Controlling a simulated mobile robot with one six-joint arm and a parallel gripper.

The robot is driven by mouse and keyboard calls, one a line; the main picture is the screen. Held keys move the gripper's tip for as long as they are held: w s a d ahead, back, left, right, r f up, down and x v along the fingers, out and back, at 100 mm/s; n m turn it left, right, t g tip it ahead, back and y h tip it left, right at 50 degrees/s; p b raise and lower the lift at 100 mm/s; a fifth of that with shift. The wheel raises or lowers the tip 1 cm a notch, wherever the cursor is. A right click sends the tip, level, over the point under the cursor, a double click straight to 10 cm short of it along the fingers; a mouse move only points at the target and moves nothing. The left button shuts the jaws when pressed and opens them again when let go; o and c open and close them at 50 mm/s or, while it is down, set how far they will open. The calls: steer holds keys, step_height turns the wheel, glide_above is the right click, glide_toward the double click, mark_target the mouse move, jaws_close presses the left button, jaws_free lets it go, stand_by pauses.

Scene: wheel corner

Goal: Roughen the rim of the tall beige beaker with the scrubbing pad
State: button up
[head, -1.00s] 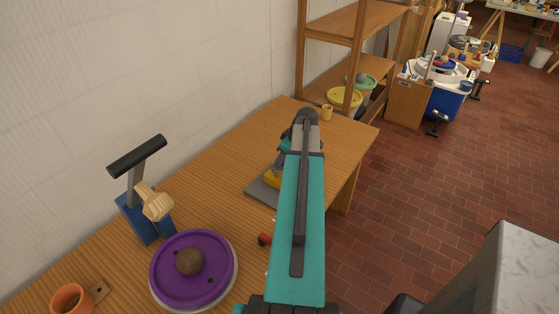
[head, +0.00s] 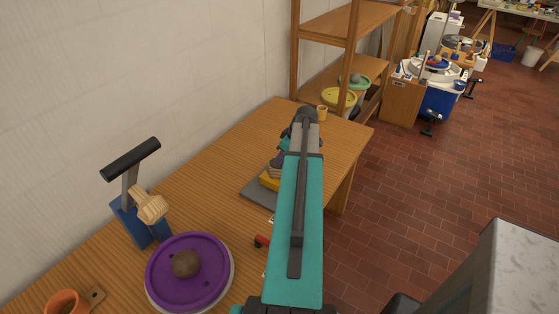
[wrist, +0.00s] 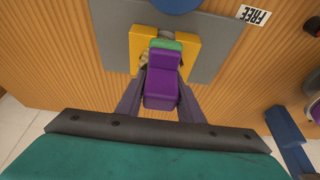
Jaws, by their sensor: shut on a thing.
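In the wrist view, my gripper (wrist: 163,70) is shut on the scrubbing pad (wrist: 162,85), a purple block with a green end. The pad is over a yellow block (wrist: 193,55) on a grey slab (wrist: 222,28); I cannot tell whether it touches the yellow block.
A shelf (head: 345,55) stands behind the far end. A blue round thing (wrist: 180,4) is at the wrist view's top edge.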

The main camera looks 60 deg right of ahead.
steer(key=shift+d, duration=0.25)
stand_by(0.3)
steer(key=shift+w+d, duration=0.3)
steer(key=shift+d, duration=0.6)
steer(key=shift+w+d, duration=0.65)
steer(key=shift+w, duration=0.25)
steer(key=shift+w, duration=0.15)
steer(key=shift+w+f+b, duration=0.1)
steer(key=shift+w+b, duration=0.35)
steer(key=shift+w, duration=0.5)
steer(key=shift+a, duration=0.1)
